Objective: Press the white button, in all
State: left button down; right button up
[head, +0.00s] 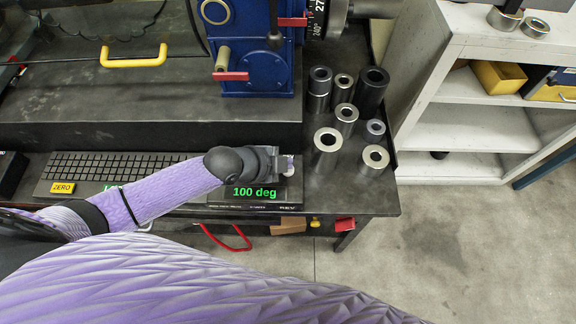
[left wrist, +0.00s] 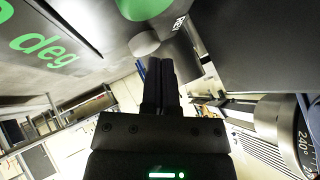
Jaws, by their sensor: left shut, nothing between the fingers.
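The white button (head: 290,168) shows as a small pale disc at the right end of the console, partly covered by my left gripper (head: 283,162). In the left wrist view the white button (left wrist: 143,43) is a round, greyish disc just beyond the tips of my left gripper (left wrist: 160,62). The fingers are shut with nothing between them. The tips are very close to the button; I cannot tell whether they touch it. The console display (head: 255,191) reads "100 deg" in green. A green round button (left wrist: 145,8) lies beyond the white one. My right gripper is out of view.
A keyboard (head: 105,167) with a yellow ZERO key (head: 62,187) lies left on the dark bench. Several metal sockets (head: 345,115) stand to the right of the console. A blue machine (head: 255,70) stands behind. A white shelf (head: 460,120) is at the right.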

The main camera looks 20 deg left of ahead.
pick_arm(q)
jog(key=shift+s+d+f+b, duration=0.2)
jog(key=shift+s+f+b, duration=0.45)
jog(key=shift+f, duration=0.2)
dwell(0.8)
jog(key=shift+w+r+p, duration=0.35)
jog(key=shift+r+p, duration=0.05)
jog(key=shift+p, duration=0.1)
jog(key=shift+r+p, duration=0.3)
jog(key=r+p, duration=0.4)
jog(key=r, duration=0.1)
jog(key=shift+w+a+p, duration=0.25)
jog(key=shift+a+p, duration=0.05)
jog(key=shift+p, duration=0.05)
